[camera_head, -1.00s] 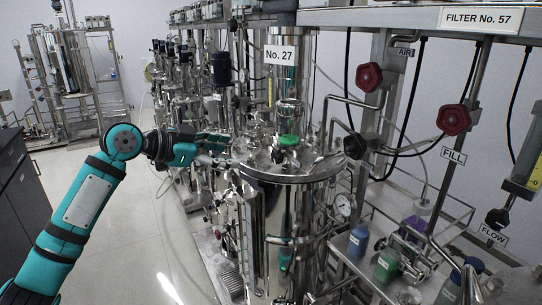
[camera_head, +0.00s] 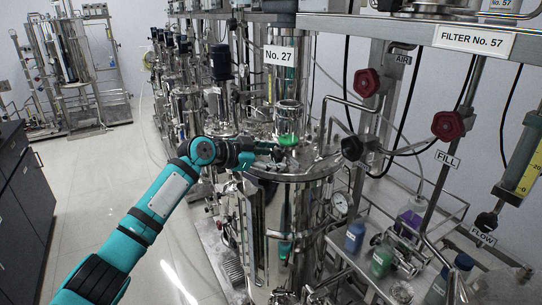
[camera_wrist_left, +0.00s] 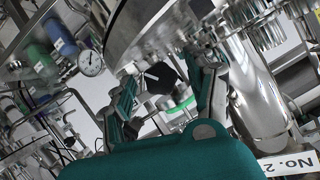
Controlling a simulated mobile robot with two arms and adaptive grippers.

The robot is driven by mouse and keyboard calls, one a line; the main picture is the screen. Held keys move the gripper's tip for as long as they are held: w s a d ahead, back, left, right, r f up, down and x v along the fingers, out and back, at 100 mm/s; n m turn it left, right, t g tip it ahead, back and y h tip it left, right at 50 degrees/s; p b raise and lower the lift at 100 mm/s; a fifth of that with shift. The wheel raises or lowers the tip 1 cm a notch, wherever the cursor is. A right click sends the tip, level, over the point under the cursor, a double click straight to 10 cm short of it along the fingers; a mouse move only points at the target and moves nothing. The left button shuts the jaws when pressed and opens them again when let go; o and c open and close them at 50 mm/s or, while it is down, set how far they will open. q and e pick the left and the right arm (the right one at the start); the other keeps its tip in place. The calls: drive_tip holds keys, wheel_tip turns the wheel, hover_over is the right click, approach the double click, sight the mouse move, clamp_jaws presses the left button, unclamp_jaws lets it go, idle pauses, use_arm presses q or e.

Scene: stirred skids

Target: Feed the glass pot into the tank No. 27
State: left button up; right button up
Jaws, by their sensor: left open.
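Tank No. 27 is the tall steel vessel (camera_head: 283,205) in the middle of the head view, with its No. 27 label (camera_head: 280,56) above the lid. A green-topped piece (camera_head: 287,140) stands on the lid; I cannot tell whether it is the glass pot. My left gripper (camera_head: 268,152) is at the lid's left side, close to that piece. In the left wrist view, its fingers (camera_wrist_left: 168,104) are apart and open. A clear, green-banded piece (camera_wrist_left: 180,103) shows between them; I cannot tell if they touch it. My right gripper is not in view.
Red valve knobs (camera_head: 367,82) and pipes stand right of the tank. A cart at lower right holds a blue bottle (camera_head: 355,237), a green bottle (camera_head: 382,260) and a purple-filled flask (camera_head: 409,222). More tanks stand behind. The floor (camera_head: 110,190) at left is clear.

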use_arm(q)
drive_tip(key=c, duration=1.1)
drive_tip(key=n+g+h, duration=0.1)
drive_tip(key=n, duration=0.1)
drive_tip(key=shift+a+n+g+b, duration=0.1)
drive_tip(key=shift+n+g+b, duration=0.2)
drive_tip(key=shift+n+g, duration=0.1)
drive_tip(key=shift+c, duration=0.2)
drive_tip(key=shift+r, duration=0.1)
drive_tip(key=o, duration=1.1)
drive_tip(key=shift+o, duration=0.2)
drive_tip(key=v, duration=1.2)
